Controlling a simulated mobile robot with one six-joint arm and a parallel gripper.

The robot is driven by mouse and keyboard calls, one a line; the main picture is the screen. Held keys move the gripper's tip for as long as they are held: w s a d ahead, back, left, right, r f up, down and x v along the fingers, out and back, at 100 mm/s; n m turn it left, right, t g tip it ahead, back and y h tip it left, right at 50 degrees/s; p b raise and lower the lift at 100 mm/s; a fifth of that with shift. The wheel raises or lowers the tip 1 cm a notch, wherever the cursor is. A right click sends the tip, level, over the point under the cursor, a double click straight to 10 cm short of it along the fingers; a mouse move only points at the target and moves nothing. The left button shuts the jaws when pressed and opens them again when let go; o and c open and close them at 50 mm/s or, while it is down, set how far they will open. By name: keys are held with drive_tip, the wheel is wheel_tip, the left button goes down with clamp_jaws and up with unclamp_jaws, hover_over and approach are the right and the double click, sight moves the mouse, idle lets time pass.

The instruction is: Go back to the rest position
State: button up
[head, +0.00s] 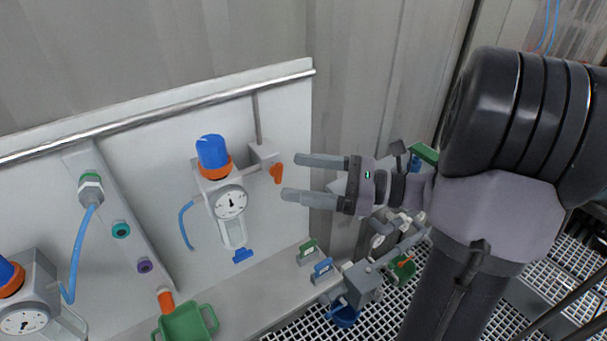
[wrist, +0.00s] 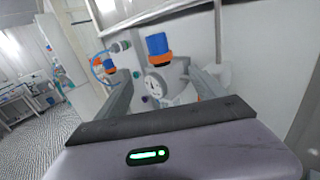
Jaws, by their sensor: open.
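My gripper (head: 306,178) is open and empty, with its two fingers pointing left in the head view. It is held in front of the panel, just right of a regulator with a blue knob (head: 212,151), an orange ring and a round gauge (head: 231,202). An orange lever (head: 275,172) on the panel shows close to the fingertips; I cannot tell the exact gap. In the wrist view the regulator's blue knob (wrist: 157,46) and gauge (wrist: 157,84) show between the fingers (wrist: 160,85). No rest position is marked in view.
A metal rail (head: 160,110) runs along the panel top. Small green and blue clips (head: 322,269) stand on the ledge. Valve fittings (head: 362,282) sit below my arm, above a grating floor (head: 300,328).

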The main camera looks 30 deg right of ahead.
drive_tip(key=s+a+f+n+g+h+b, duration=0.1)
drive_tip(key=s+a+f+n+g, duration=0.3)
drive_tip(key=a, duration=0.3)
drive_tip(key=s+a+f+n+g+b, duration=0.1)
drive_tip(key=s+a+n+g+b, duration=0.1)
drive_tip(key=a+n+g, duration=0.4)
drive_tip(key=s+a+f+n+t+h+b, duration=0.2)
drive_tip(key=s+n+h, duration=0.4)
drive_tip(key=n+h, duration=0.3)
drive_tip(key=shift+s+a+f+n+t+h+b, duration=0.25)
drive_tip(key=shift+a+f+n+t+h+b, duration=0.3)
drive_tip(key=shift+f+n, duration=0.9)
drive_tip(key=shift+a+r+n, duration=0.1)
drive_tip(key=shift+r+n, duration=0.25)
